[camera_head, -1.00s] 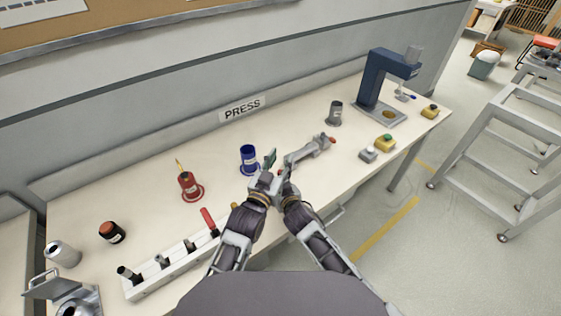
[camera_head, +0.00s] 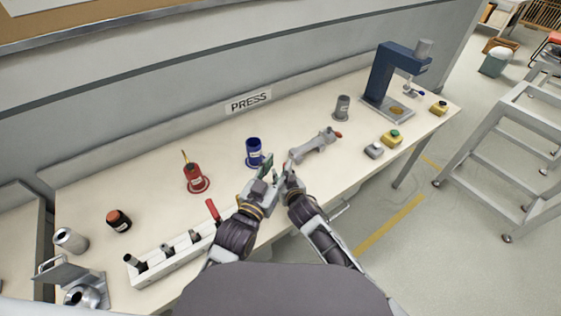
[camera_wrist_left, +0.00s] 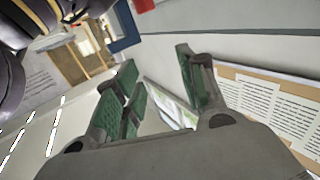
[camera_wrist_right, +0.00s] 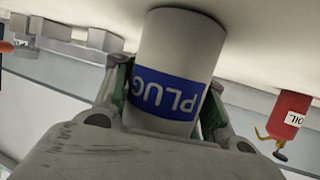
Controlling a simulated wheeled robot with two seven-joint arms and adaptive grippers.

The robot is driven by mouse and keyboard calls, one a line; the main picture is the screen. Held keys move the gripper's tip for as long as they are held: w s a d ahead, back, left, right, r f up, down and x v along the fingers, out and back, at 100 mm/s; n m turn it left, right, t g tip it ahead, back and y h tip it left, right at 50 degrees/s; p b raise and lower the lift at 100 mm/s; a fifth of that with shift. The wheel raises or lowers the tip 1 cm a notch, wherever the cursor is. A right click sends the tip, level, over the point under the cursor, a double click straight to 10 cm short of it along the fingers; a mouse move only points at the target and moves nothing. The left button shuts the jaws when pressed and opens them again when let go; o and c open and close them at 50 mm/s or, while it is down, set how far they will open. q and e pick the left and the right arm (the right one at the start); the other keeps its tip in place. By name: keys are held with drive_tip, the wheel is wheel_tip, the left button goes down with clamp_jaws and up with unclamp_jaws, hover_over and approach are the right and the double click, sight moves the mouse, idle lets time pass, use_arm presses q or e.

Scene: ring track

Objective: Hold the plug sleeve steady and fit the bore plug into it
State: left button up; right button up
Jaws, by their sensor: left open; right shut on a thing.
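My right gripper (camera_head: 288,170) is shut on a pale grey cylinder marked PLUG (camera_wrist_right: 178,45) with a blue band, seen large between the fingers in the right wrist view. In the head view this cylinder is hidden by the grippers. I cannot tell from the pictures whether it is the plug sleeve or the bore plug, and I cannot pick out the mating piece for sure. My left gripper (camera_head: 269,172) is beside the right one, over the bench front; its green-padded fingers (camera_wrist_left: 158,95) are apart with nothing between them.
On the bench behind the grippers stand a blue cup (camera_head: 254,150) and a red oil can (camera_head: 194,177). A white rack (camera_head: 175,262) is at left front, a blue press (camera_head: 383,75) at far right.

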use_arm(q)
drive_tip(key=shift+v, duration=2.7)
use_arm(e)
drive_tip(key=o, duration=1.2)
drive_tip(key=shift+s, duration=0.1)
drive_tip(key=shift+v, duration=5.95)
use_arm(q)
drive_tip(key=shift+s, duration=0.15)
use_arm(e)
drive_tip(key=shift+s+f, duration=0.1)
drive_tip(key=shift+s, duration=0.05)
